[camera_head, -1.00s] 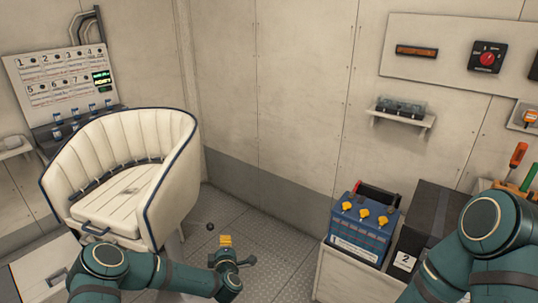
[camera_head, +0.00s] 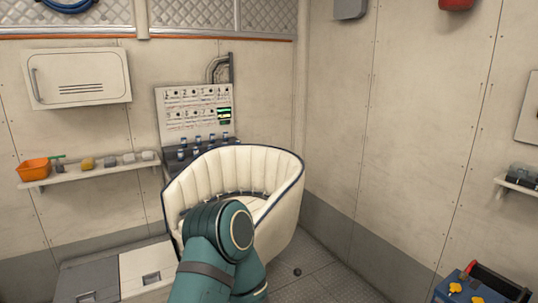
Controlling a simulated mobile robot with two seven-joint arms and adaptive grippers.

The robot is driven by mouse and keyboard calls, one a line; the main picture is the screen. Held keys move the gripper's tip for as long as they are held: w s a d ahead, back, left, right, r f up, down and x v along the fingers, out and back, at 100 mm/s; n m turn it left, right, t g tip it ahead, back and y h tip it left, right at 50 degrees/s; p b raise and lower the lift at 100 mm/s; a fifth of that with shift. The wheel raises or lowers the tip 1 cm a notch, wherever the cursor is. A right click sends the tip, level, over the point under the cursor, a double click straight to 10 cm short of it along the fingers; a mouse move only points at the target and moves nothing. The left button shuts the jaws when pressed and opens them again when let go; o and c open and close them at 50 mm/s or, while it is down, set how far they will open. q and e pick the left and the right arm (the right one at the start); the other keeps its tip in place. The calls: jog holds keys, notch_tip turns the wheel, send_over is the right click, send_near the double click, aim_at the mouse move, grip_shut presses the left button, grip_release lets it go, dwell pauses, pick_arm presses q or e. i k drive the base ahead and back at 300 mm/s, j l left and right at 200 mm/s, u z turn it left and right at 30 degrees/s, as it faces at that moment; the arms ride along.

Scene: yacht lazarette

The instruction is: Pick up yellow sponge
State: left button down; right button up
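A small rounded yellow object (camera_head: 87,163), which may be the sponge, sits on the wall shelf at the left, just right of an orange container. It is too small to be sure of its kind. One of my teal arms rises at the bottom centre in front of the white seat. Its gripper does not show, and my other gripper is also out of view. Whether either gripper holds anything cannot be seen.
The shelf (camera_head: 100,171) also holds the orange container (camera_head: 34,169) and several small grey items. A white padded seat (camera_head: 240,177) stands before a switch panel (camera_head: 195,112). Low lockers (camera_head: 147,270) are at lower left. A blue battery box (camera_head: 470,291) is at lower right. Floor shows right of the seat.

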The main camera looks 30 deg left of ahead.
aim_at(87, 163)
jog(key=u, duration=2.2)
jog(key=i+l+u, duration=0.2)
jog(key=i, duration=1.65)
jog(key=j, duration=0.1)
